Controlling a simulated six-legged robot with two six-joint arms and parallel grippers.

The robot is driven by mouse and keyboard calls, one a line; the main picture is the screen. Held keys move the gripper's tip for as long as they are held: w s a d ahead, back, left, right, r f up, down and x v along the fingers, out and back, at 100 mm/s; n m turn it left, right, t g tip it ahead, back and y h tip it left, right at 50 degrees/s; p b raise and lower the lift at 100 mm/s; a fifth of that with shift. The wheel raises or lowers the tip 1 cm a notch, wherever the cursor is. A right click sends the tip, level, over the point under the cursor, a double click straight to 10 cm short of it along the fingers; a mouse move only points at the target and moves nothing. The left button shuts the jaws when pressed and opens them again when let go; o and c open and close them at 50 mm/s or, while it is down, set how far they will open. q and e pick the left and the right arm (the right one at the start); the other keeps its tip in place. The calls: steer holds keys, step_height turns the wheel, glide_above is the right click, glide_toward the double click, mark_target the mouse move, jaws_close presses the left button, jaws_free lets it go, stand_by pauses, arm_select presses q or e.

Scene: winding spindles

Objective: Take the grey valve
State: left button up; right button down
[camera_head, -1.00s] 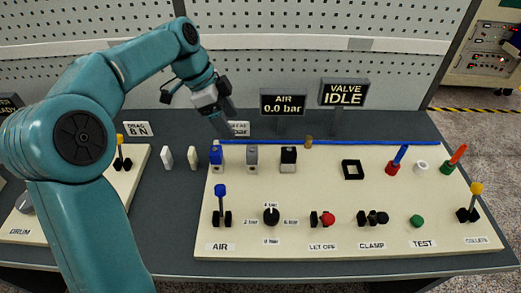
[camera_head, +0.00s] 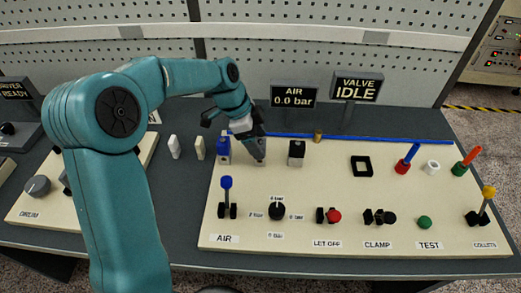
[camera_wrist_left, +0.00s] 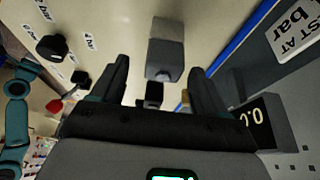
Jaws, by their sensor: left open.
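The grey valve (camera_head: 261,161) is a small upright grey block on the cream panel, between the blue valve (camera_head: 223,151) and the black valve (camera_head: 296,153). My left gripper (camera_head: 256,148) is just above it and hides much of it in the head view. In the left wrist view the grey valve (camera_wrist_left: 165,48) shows ahead of the open fingers (camera_wrist_left: 160,66), roughly in line with the gap between them. The fingers look apart from it. My right gripper does not show.
The cream panel (camera_head: 330,210) carries levers, a knob and buttons in front of the valves. A blue tube (camera_head: 380,138) runs along its back edge. Two pale blocks (camera_head: 200,148) stand left of the panel. Signs (camera_head: 293,97) stand behind it.

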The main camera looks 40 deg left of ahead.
arm_select(q)
steer(key=x, duration=0.4)
steer(key=shift+w+a+f, duration=0.1)
steer(key=shift+w+a, duration=0.05)
steer(key=shift+a, duration=0.05)
steer(key=c, duration=1.1)
